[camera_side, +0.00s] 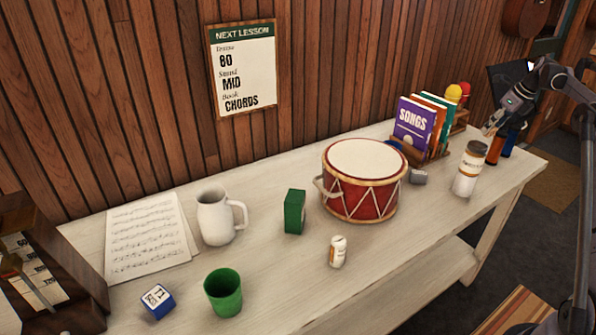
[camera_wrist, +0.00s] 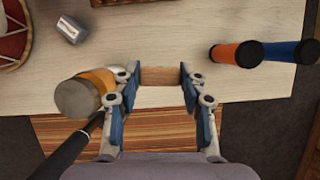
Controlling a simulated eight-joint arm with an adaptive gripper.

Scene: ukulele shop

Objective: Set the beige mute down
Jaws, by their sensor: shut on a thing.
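My gripper (camera_wrist: 160,77) is shut on a small beige block with wood-like grain, the beige mute (camera_wrist: 160,76), which spans the gap between the fingertips. In the wrist view the mute appears over the pale table (camera_wrist: 175,35), close to the table's edge; its height above the top is hard to judge. In the side view my gripper (camera_side: 490,127) is at the right end of the table, above and behind the white bottle with a brown lid (camera_side: 467,172). The mute is too small to make out clearly there.
The bottle's lid (camera_wrist: 78,97) is just left of my fingers. Orange (camera_wrist: 236,54) and blue (camera_wrist: 283,52) cylinders stand right. A grey block (camera_side: 417,177), drum (camera_side: 362,190) and book rack (camera_side: 432,150) are left. Bare tabletop lies between the grey block and cylinders.

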